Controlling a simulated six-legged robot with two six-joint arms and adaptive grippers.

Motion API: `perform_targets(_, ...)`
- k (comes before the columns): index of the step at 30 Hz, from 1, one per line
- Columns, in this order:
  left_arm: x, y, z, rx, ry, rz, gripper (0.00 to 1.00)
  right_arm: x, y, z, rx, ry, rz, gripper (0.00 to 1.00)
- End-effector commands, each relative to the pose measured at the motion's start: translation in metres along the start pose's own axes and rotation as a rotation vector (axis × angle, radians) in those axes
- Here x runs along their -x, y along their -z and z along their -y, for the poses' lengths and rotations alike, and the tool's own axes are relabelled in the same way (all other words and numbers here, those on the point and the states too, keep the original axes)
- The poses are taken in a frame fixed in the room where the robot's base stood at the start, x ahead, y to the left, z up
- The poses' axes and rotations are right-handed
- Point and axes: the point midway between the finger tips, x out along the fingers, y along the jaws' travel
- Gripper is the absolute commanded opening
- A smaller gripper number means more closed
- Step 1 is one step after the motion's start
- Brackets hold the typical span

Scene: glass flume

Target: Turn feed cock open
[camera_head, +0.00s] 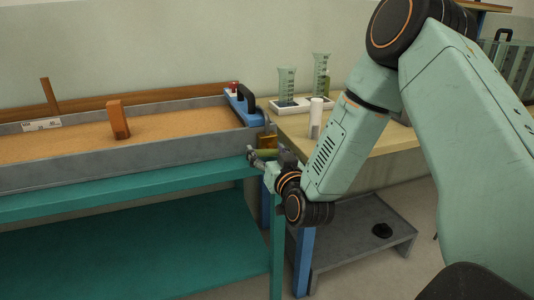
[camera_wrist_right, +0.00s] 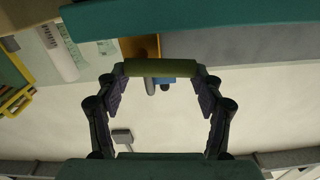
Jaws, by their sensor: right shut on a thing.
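The feed cock's olive-yellow handle (camera_wrist_right: 160,68) lies as a straight bar across the wrist view, between the two fingertips of my right gripper (camera_wrist_right: 160,77). My right gripper is shut on this handle. In the head view the gripper (camera_head: 268,157) is at the right end of the flume, low beside its end wall. A brass-coloured block (camera_head: 267,142) shows just above the gripper there. It seems to be the cock's body, partly hidden. My left gripper is in neither view.
The grey flume trough (camera_head: 120,164) with a sandy bed and an upright orange-brown block (camera_head: 118,120) rests on a teal stand (camera_head: 130,194). A blue end fitting (camera_head: 243,108) tops its right end. A wooden table (camera_head: 375,143) carries a white cylinder (camera_head: 315,118) and glass measuring cylinders (camera_head: 286,84).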

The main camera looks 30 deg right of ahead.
Motion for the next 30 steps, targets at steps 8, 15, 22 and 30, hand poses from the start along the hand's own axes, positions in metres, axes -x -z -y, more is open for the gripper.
perform_targets(8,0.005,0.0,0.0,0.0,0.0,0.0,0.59,0.001,0.006,-0.003,-0.242,0.0,0.001,0.36)
perform_targets(15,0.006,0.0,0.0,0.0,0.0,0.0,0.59,0.0,0.01,-0.007,-0.471,-0.001,0.0,0.36)
perform_targets(22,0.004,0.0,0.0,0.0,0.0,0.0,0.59,0.001,0.013,-0.012,-0.691,-0.002,0.0,0.36)
perform_targets(30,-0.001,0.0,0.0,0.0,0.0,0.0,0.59,0.0,0.015,-0.018,-0.944,-0.002,0.0,0.36)
